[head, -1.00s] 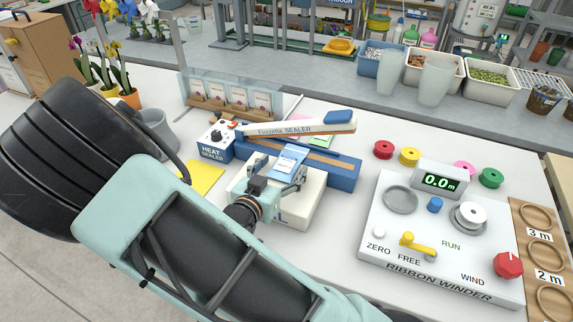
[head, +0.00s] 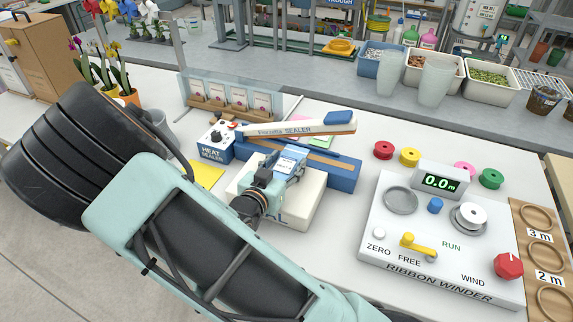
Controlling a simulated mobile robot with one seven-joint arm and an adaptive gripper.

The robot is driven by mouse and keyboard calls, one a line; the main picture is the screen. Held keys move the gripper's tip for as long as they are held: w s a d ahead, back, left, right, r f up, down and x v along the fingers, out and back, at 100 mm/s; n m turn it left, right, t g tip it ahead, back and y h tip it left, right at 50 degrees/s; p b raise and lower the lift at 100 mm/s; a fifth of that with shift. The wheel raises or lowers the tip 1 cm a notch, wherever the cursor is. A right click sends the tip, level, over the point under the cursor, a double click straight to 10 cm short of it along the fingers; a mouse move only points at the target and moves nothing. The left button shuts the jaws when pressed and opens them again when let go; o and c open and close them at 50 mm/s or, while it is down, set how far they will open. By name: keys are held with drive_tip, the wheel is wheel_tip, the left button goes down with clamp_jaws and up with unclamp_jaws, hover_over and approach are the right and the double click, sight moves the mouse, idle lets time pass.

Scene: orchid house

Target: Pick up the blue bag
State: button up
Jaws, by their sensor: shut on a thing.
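The blue bag (head: 291,158) is a small light-blue packet with a white label. It is at the front edge of the heat sealer, above the white block. My gripper (head: 285,170) is shut on the bag, with its fingers at the bag's lower part. The wrist hides part of the bag and of the white block (head: 305,203) below. I cannot tell whether the bag touches the block or the sealer.
The blue heat sealer (head: 340,178) has its long arm (head: 295,129) raised just behind the bag. A ribbon winder (head: 440,240) stands at right. A yellow sheet (head: 206,174) lies at left. Small spools (head: 384,150) stand behind the winder.

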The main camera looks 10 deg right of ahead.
sight(286, 163)
drive_tip(key=shift+r, duration=0.8)
wheel_tip(286, 163, up, 2)
drive_tip(key=shift+p, duration=0.35)
drive_tip(key=f+v, duration=0.3)
drive_tip(key=v, duration=1.4)
drive_tip(key=shift+s+a, duration=0.5)
drive_tip(key=shift+a, duration=0.1)
